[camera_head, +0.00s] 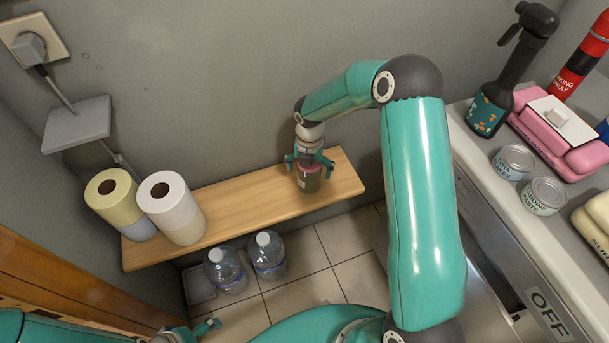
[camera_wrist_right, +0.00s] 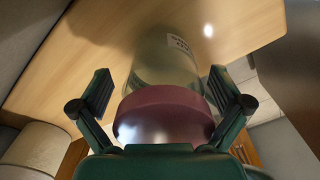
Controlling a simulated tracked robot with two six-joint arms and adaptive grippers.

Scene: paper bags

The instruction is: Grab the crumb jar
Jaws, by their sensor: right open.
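The crumb jar (camera_head: 309,182) stands on the wooden shelf under my right gripper (camera_head: 309,167). In the right wrist view the jar (camera_wrist_right: 167,62) has a dark red lid (camera_wrist_right: 163,115), a clear greyish body and a small white label. My right gripper is open, with one finger on each side of the jar and a visible gap to it in the wrist view. The jar's contents are hard to make out. My left gripper (camera_head: 200,330) shows only in part at the bottom left of the head view; whether it is open is unclear.
The wooden shelf (camera_head: 243,207) also holds two stacks of paper rolls (camera_head: 180,217) at its left. Two water bottles (camera_head: 268,262) stand on the floor below. A counter (camera_head: 480,155) at the right carries tins, a spray bottle and pink packs. The shelf's middle is clear.

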